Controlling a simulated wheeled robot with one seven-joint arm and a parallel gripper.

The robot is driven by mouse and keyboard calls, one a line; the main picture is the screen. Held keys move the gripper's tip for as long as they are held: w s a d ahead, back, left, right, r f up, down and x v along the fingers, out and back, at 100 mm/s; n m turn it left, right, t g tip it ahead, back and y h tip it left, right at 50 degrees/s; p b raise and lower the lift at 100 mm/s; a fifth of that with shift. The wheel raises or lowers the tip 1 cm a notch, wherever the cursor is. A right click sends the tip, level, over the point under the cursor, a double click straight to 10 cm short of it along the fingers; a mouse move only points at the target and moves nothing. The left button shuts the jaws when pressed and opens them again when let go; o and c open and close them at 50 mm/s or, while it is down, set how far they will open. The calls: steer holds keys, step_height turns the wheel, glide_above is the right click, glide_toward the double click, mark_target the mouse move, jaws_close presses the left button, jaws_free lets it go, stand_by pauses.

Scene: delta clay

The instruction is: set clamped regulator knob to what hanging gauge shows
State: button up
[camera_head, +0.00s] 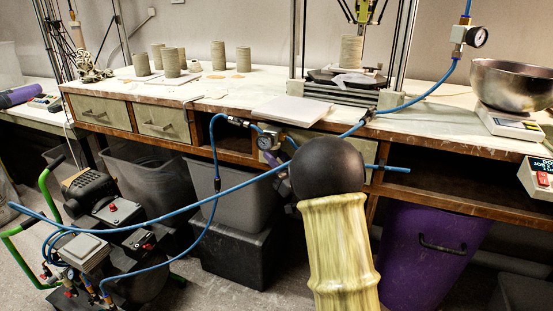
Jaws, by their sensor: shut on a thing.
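The regulator (268,139), a small metal body with a round white-faced gauge, sits at the front edge of the bench, with blue hoses joined to it. Its gauge reading is too small to tell. My gripper (273,159) shows just below the regulator, mostly hidden behind my arm's black ball joint. It is shut at the underside of the regulator, where the knob is; the knob itself is hidden. The hanging gauge (477,37) is at the upper right, on a metal fitting between blue hoses. Its face is white with a dark rim; its needle is too small to read.
A steel bowl (513,84) stands on a scale at the right. Clay cylinders (218,55) stand on the bench (206,95). A compressor (120,225) with green handles is at the lower left. Blue hoses cross the space before the bench. A purple bin (425,262) stands below.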

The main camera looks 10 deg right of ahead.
steer(key=shift+r, duration=0.1)
steer(key=o, duration=0.9)
steer(key=shift+o, duration=0.4)
steer(key=shift+t+h, duration=0.3)
steer(key=shift+m+h, duration=0.4)
